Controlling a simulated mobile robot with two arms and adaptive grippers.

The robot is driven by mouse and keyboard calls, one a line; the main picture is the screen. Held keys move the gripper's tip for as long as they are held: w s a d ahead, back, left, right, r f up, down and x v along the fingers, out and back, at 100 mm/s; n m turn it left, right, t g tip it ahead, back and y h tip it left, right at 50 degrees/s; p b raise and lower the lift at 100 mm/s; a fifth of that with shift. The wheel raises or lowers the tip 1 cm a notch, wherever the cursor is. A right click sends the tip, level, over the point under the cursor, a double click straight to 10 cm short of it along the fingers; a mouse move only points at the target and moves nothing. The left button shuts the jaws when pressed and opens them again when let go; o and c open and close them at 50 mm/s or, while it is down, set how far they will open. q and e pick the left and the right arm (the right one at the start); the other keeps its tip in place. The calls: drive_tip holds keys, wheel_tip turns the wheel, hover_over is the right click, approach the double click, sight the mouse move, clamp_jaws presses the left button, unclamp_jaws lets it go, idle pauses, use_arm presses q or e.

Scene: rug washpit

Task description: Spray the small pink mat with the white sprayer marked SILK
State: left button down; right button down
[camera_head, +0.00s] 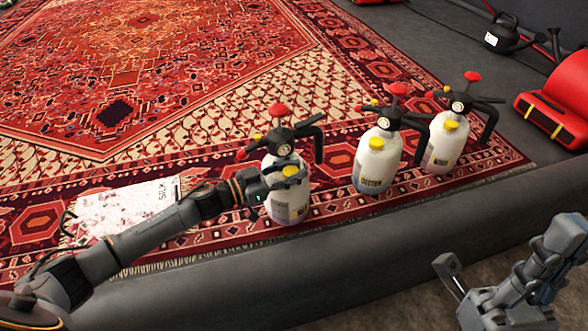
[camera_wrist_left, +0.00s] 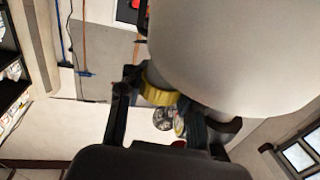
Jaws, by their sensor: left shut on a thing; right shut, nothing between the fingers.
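Three white sprayers with black tops and red knobs are in the head view. My left gripper (camera_head: 285,178) is shut on the leftmost sprayer (camera_head: 291,198), near its yellow cap; its label is too small to read. In the left wrist view its pale body (camera_wrist_left: 235,50) and yellow cap (camera_wrist_left: 158,92) fill the space by the fingers. I cannot tell whether it touches the rug. The small pale pink mat (camera_head: 120,210), with SILK lettering at its right end, lies left of it, partly behind my left arm. My right gripper (camera_head: 455,277) is shut and empty at lower right.
The middle sprayer (camera_head: 378,168) reads COTTON; the right sprayer (camera_head: 445,148) has a label I cannot read surely. All are over a large red patterned rug (camera_head: 200,60). A dark raised edge (camera_head: 370,255) runs along the front. A red machine (camera_head: 560,100) and black watering can (camera_head: 508,35) stand at right.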

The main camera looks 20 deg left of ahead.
use_arm(q)
drive_tip(key=c, duration=0.8)
unclamp_jaws()
drive_tip(key=shift+r, duration=0.15)
drive_tip(key=shift+s+f, duration=0.1)
drive_tip(key=shift+f, duration=0.2)
drive_tip(key=v, duration=1.2)
drive_tip(key=shift+r, duration=0.25)
